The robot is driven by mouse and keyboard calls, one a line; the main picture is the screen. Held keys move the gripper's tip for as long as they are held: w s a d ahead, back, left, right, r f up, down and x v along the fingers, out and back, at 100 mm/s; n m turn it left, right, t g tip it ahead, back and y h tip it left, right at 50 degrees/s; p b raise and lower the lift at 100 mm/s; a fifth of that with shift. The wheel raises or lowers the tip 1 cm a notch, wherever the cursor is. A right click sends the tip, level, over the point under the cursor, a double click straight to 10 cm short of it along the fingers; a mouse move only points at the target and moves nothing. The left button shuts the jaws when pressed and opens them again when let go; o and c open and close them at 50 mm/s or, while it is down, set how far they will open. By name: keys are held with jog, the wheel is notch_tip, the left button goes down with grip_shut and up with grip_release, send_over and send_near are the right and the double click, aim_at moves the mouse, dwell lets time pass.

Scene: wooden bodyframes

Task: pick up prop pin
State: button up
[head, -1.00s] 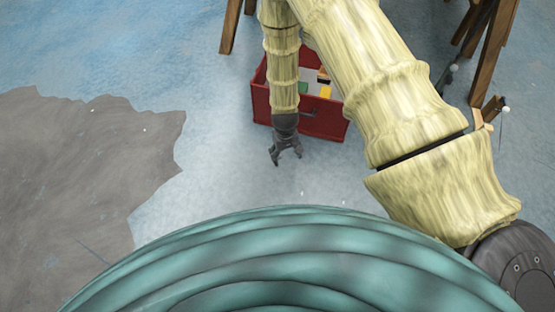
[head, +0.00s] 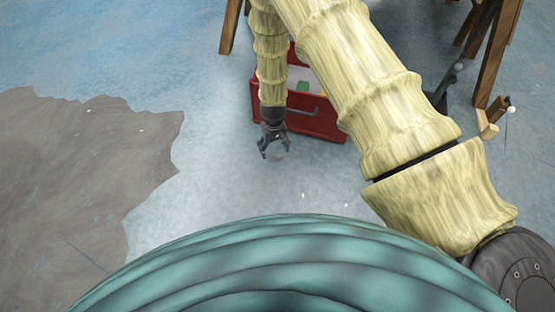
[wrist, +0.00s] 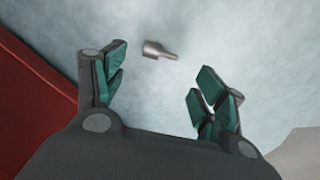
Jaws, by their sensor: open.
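A small grey, pin-like piece (wrist: 160,50), which I take to be the prop pin, lies on the pale blue floor. In the wrist view it lies just beyond my gripper (wrist: 162,64), between the lines of the two fingers and nearer the left one. It is not touched by either finger as far as I can see. In the head view my gripper (head: 274,152) points down in front of the red box, open and empty. A small pale spot (head: 278,156) shows at its fingertips and may be the same piece.
The red box (head: 325,127) stands close behind my gripper; its side (wrist: 35,95) fills the left of the wrist view. Wooden legs (head: 497,60) stand at the upper right, with a small wooden piece (head: 487,124) nearby. The floor left of my gripper is clear.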

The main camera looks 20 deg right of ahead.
aim_at(275, 159)
jog(key=f+b, duration=0.1)
jog(key=f, duration=0.1)
jog(key=s+f+b, duration=0.1)
jog(key=f+b, duration=0.1)
jog(key=shift+d, duration=0.1)
jog(key=shift+f, duration=0.45)
jog(key=shift+c, duration=0.3)
grip_shut()
